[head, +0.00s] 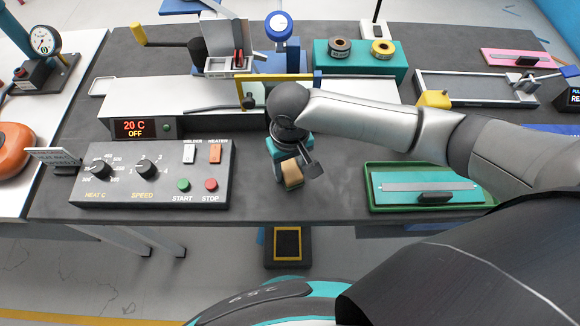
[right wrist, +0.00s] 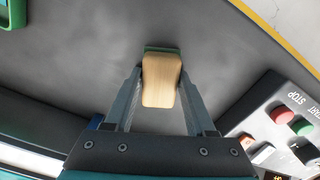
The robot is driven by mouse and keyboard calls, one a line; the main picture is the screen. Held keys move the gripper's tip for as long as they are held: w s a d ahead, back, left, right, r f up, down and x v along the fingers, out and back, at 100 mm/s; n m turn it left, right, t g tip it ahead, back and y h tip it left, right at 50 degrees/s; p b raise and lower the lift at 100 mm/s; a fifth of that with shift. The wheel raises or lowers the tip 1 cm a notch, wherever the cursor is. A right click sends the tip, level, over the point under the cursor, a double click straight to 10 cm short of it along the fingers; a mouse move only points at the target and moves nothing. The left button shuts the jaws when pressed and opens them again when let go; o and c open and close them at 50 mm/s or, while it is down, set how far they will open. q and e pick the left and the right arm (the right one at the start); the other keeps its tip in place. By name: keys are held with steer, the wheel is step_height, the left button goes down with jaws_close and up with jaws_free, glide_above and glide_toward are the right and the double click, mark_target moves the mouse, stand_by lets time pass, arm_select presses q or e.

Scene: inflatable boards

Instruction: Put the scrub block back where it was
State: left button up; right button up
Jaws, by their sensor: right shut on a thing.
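The scrub block (head: 292,177) has a tan wooden body; the right wrist view shows the block (right wrist: 161,82) with a thin green layer at its far edge. My right gripper (head: 288,164) is shut on it, one finger on each side. They are over the dark bench top near its front edge, right of the control panel. I cannot tell whether the block touches the bench. My left gripper is out of view.
The control panel (head: 152,188) with knobs and buttons stands left of the block. A green tray (head: 371,187) lies to the right. A welding machine (head: 150,100) stands behind. Bare grey bench (head: 335,180) lies between block and tray.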

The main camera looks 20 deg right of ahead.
mark_target(290, 169)
steer(key=shift+f, duration=0.1)
steer(key=o, duration=1.2)
step_height(290, 169, up, 12)
steer(key=p, duration=0.3)
steer(key=shift+a+r, duration=0.1)
steer(key=shift+r, duration=0.1)
steer(key=shift+f, duration=0.1)
